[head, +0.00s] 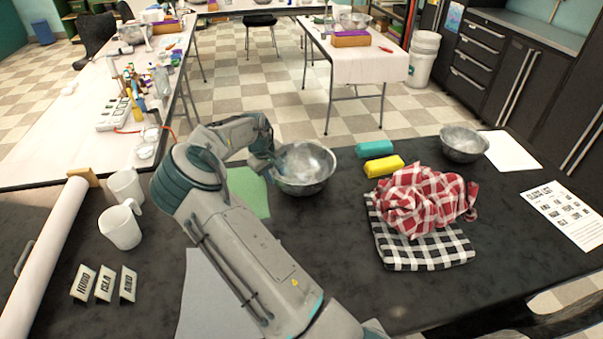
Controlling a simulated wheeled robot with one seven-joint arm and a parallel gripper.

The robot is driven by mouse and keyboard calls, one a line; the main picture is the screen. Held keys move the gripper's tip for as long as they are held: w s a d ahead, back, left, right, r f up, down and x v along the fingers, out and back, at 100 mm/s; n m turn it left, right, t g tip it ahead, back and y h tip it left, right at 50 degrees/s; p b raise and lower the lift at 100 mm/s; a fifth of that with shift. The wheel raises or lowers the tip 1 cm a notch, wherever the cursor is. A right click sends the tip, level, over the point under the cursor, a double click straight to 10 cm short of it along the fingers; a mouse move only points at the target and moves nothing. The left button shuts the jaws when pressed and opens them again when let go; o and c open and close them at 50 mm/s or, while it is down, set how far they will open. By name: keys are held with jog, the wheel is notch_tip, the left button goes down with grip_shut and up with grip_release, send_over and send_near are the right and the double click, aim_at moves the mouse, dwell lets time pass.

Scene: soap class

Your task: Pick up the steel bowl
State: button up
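A steel bowl (318,180) stands upright on the dark table, near its far edge and right of my arm. My gripper (279,165) is at the left rim of this bowl, with the fingers partly hidden by my wrist and small in the view. I cannot tell whether it touches the rim or is shut on it. A second, smaller-looking steel bowl (464,147) stands upright at the far right of the same table, well apart from my gripper.
Teal (374,149) and yellow (384,166) blocks lie right of the nearer bowl. A crumpled red checked cloth (420,198) lies on a black-and-white cloth (425,252). White mugs (121,227), name cards (104,283) and a paper roll (45,255) are at left. Green paper (250,195) lies beside the bowl.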

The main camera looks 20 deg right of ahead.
aim_at(279, 183)
jog(key=shift+p+x, duration=0.7)
jog(key=shift+x, duration=1.95)
jog(key=shift+w, duration=0.1)
grip_shut()
